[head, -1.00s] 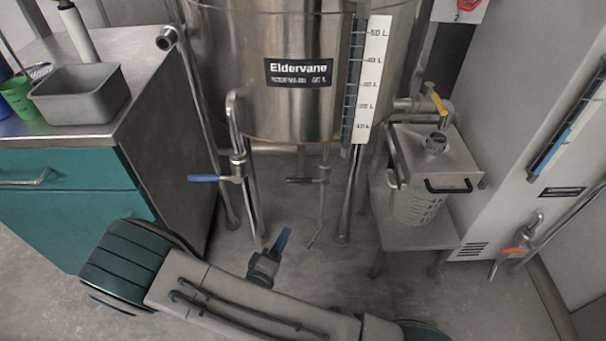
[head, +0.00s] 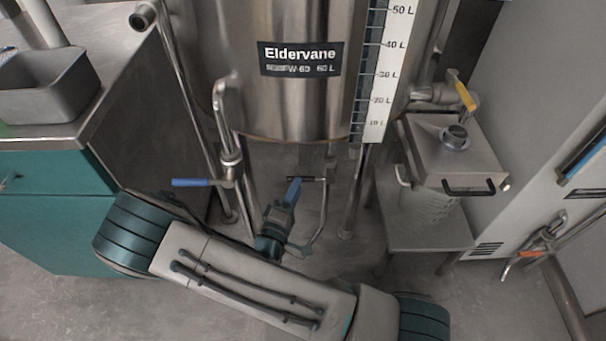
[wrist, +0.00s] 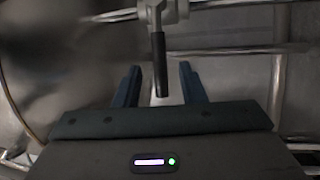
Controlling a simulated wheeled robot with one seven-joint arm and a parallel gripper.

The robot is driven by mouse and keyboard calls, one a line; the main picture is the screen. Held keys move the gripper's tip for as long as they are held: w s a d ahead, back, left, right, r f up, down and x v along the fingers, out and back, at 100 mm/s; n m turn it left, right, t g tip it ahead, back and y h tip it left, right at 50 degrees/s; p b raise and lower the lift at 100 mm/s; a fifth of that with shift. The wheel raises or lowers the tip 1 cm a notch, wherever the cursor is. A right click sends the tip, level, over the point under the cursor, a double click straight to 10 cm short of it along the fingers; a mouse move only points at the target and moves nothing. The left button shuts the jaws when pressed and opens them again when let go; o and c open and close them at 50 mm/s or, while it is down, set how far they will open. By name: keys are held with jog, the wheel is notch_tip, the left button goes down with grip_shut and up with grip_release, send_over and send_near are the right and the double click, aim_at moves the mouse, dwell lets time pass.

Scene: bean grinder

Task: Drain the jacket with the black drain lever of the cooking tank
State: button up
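The steel cooking tank (head: 215,60), labelled Eldervane, stands upright on legs in the middle of the head view. Its black drain lever (head: 306,179) is on a thin pipe below the tank. In the wrist view the black lever (wrist: 159,65) hangs from its valve and its tip lies between the two blue fingers. My gripper (head: 293,188) is low under the tank, at the lever in the head view. In the wrist view my gripper (wrist: 160,85) is open, with a gap on each side of the lever.
A blue-handled valve (head: 190,182) is on a pipe to the left. A yellow-handled valve (head: 466,94) sits over a lidded steel container (head: 455,160) on a low stand at right. A teal cabinet (head: 50,215) stands left. Tank legs flank my gripper.

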aim_at(309, 179)
jog(key=b+x, duration=0.1)
jog(key=x, duration=0.4)
jog(key=shift+w+d+r, duration=0.1)
jog(key=shift+w+d, duration=0.05)
jog(key=shift+w, duration=0.2)
grip_shut()
